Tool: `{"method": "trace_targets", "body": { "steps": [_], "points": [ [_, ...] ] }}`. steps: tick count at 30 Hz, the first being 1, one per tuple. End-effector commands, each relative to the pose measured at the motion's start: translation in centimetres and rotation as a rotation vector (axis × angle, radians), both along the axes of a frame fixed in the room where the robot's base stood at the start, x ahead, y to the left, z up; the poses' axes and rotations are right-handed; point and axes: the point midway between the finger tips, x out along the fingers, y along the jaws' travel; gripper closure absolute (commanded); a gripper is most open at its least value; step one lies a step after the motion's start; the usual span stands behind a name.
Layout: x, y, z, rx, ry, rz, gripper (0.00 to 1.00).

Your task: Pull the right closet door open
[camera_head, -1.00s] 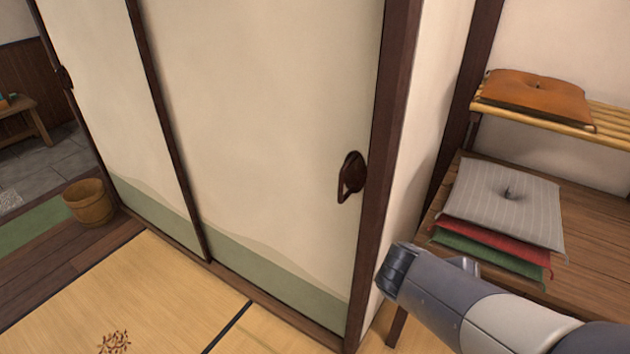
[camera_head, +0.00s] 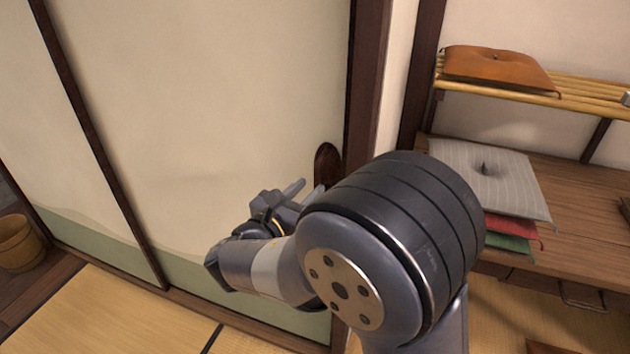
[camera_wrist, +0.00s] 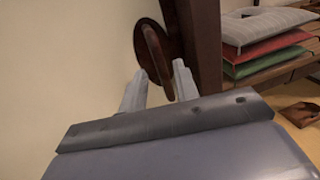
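The right closet door (camera_head: 210,110) is a cream panel with a green band low down and dark wooden frame edges. It stands against the dark post (camera_head: 366,80) on its right. Its dark oval handle (camera_head: 325,160) is partly hidden behind my arm in the head view. In the wrist view the handle (camera_wrist: 154,52) shows a raised loop pull between and just beyond my fingertips. My gripper (camera_head: 297,190) is open, its two fingers (camera_wrist: 159,82) apart and pointing at the handle. I cannot tell whether a finger touches the pull.
Right of the post, a shelf holds an orange cushion (camera_head: 497,68). Below it, a grey striped cushion (camera_head: 490,180) lies on red and green ones on a wooden surface. A wooden bucket (camera_head: 20,243) stands at the far left. Tatami (camera_head: 110,310) lies before the doors.

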Motion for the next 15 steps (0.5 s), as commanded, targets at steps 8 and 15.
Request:
{"method": "trace_targets", "body": {
  "steps": [8,15],
  "points": [
    [3.1,-1.9,0.0,0.001,0.000,-0.001,0.70],
    [3.7,-2.3,0.0,0.001,0.000,-0.001,0.70]
  ]
}}
